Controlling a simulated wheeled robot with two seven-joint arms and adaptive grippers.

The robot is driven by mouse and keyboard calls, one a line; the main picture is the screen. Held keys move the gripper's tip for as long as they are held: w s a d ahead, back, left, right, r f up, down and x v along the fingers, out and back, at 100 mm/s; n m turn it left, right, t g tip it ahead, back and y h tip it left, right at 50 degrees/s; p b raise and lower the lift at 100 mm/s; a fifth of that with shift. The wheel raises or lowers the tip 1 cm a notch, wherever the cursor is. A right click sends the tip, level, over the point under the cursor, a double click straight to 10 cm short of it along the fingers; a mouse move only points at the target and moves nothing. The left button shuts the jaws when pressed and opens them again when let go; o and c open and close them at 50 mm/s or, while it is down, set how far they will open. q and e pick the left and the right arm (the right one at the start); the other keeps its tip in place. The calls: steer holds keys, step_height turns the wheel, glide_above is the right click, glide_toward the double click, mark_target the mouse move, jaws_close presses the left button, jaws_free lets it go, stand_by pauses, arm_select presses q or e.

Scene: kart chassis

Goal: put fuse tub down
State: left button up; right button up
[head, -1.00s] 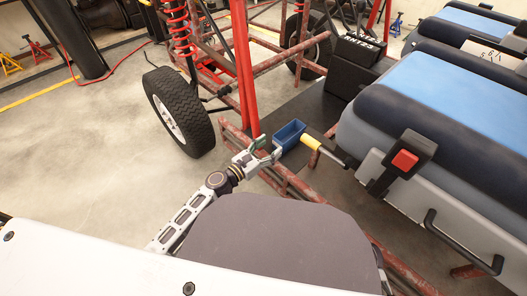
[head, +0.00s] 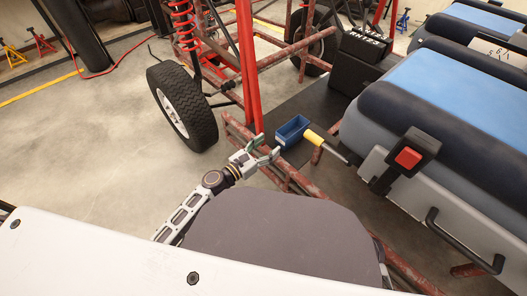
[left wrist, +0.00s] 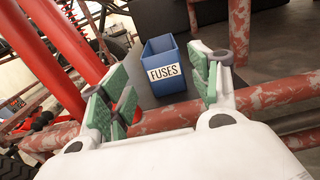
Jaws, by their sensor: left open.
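The fuse tub is a small open-topped blue box (head: 292,132) resting on the dark floor panel of the kart chassis, just behind a rusty red tube. In the left wrist view the tub (left wrist: 166,72) stands upright, with its white FUSES label facing me. My left gripper (head: 269,146) is open and empty, on the near left side of the tub. In the left wrist view the green-padded fingers of this gripper (left wrist: 160,96) are spread to either side of the tub, with the tub beyond them and apparently clear of both. My right gripper is not in view.
A yellow handle (head: 320,142) on a metal shaft lies close to the tub's right. A blue seat (head: 440,95) with a red buckle fills the right. Rusty chassis tubes (head: 240,127) and a red upright (head: 245,60) stand beside my gripper.

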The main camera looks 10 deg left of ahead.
arm_select(q)
steer(key=s+d+f+m+g, duration=0.25)
steer(key=s+m, duration=0.35)
steer(key=m, duration=0.3)
steer(key=s+d+f+m+g, duration=0.2)
steer(key=s+f+m+g, duration=0.15)
steer(key=s+m, duration=0.5)
steer(key=s+a+f+m+g+y, duration=0.3)
steer(key=s+a+f+m+y, duration=0.3)
steer(key=a+m, duration=0.3)
steer(key=s+m+y, duration=0.1)
steer(key=m, duration=0.3)
steer(key=shift+a, duration=0.1)
